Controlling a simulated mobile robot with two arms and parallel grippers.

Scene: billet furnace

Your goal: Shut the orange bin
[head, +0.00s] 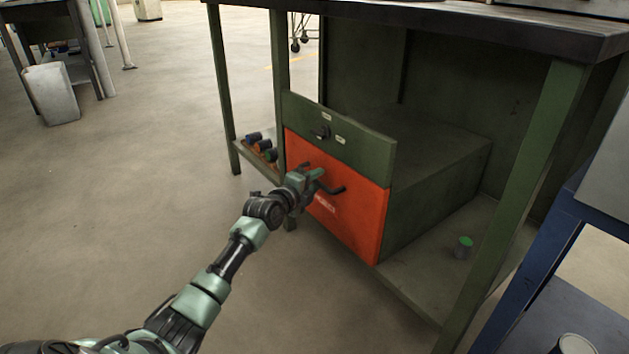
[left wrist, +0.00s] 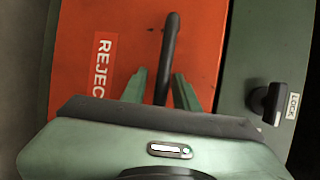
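The orange bin (head: 350,215) has a flat orange front under a green panel in a green cabinet beneath the workbench. Its front looks about flush with the cabinet; I cannot tell whether a small gap is left. A dark bar handle (head: 331,189) sticks out of the front and also shows in the left wrist view (left wrist: 170,45). My left gripper (head: 316,180) is at the handle. In the left wrist view its two fingers (left wrist: 162,88) stand on either side of the bar, with slim gaps, open around it. My right gripper is out of view.
A dark lock knob (head: 320,132) sits on the green panel above and shows in the left wrist view (left wrist: 268,100). Bench legs (head: 222,90) stand close by. A green-topped can (head: 463,247) is on the lower shelf. The floor in front is clear.

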